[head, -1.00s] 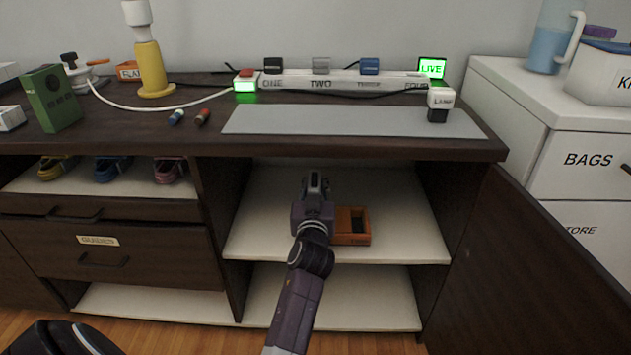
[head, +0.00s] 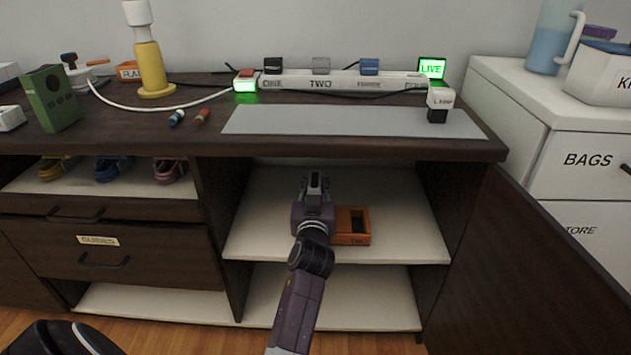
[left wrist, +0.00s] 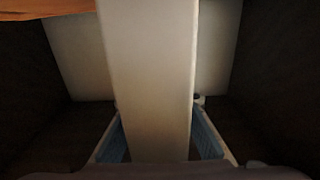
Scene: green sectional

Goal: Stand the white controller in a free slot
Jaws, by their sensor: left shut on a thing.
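My left gripper (head: 314,188) reaches into the open cabinet, above the upper shelf. In the left wrist view its two blue-padded fingers (left wrist: 160,140) are shut on the white controller (left wrist: 150,75), a long pale slab running up the picture between them. In the head view the controller is hidden behind the gripper and arm. An orange box (head: 351,239) with dark openings in its top stands on the upper shelf, just right of the gripper. An orange edge (left wrist: 45,8) shows at the top left of the wrist view. My right gripper is not in view.
The upper shelf (head: 410,225) is bare right of the box. Cabinet walls flank the space, the counter (head: 350,150) lies overhead, and an open door (head: 540,270) stands at the right. A power strip (head: 340,82) with several plugs lies on the counter.

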